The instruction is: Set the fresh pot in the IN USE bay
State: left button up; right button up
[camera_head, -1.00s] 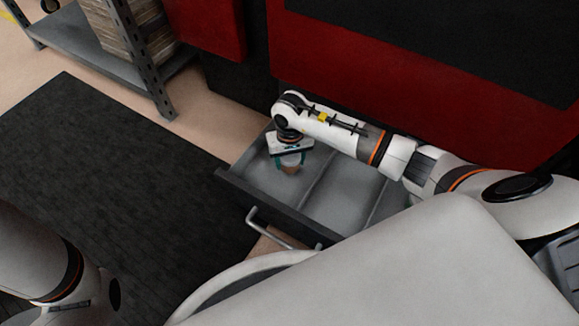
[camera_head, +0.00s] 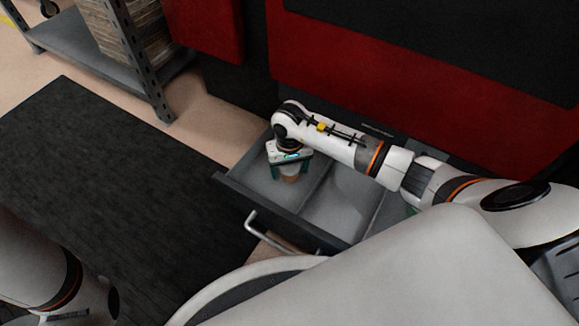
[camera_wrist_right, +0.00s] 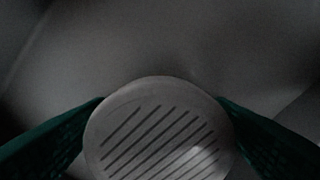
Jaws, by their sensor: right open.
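The gripper hides the pot's top in the head view. No bay label is readable. My left arm shows at the lower left; its gripper is out of frame.
Low dividers split the drawer; the middle compartment (camera_head: 335,205) looks empty. A small green thing (camera_head: 412,211) shows partly in the right compartment behind my arm. A bar handle (camera_head: 265,233) is on the drawer front. A red machine panel (camera_head: 420,85) stands behind. A dark mat (camera_head: 110,180) lies left.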

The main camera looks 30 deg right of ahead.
notch_tip(320, 180, up, 12)
jog(key=p, duration=0.8)
jog(key=shift+r+p, duration=0.15)
jog(key=shift+p, duration=0.2)
